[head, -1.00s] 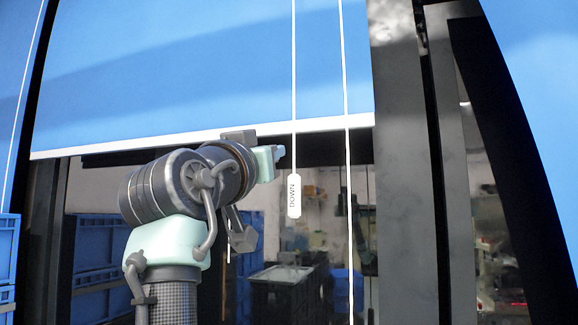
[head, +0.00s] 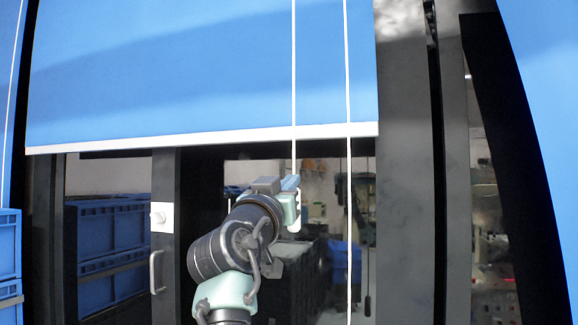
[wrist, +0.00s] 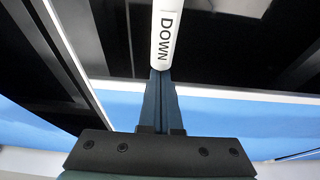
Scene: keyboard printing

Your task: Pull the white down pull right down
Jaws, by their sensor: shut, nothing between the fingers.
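The white pull, marked DOWN, hangs on a thin white cord (head: 294,90). In the wrist view the pull (wrist: 166,35) is just beyond my fingertips, its near end at or very close to them; I cannot tell whether they touch. My gripper (wrist: 161,75) is shut with its fingers together and nothing between them. In the head view my gripper (head: 291,184) is at the pull's height and hides most of it; only a white edge (head: 299,194) shows. The blue blind (head: 200,80) is partly lowered, its white bottom bar above my gripper.
A second white cord (head: 348,230) hangs just right of the pull. A dark frame post (head: 405,180) stands further right. Behind the glass are blue crates (head: 108,230) and dark shapes. A door handle (head: 156,270) is left of my arm.

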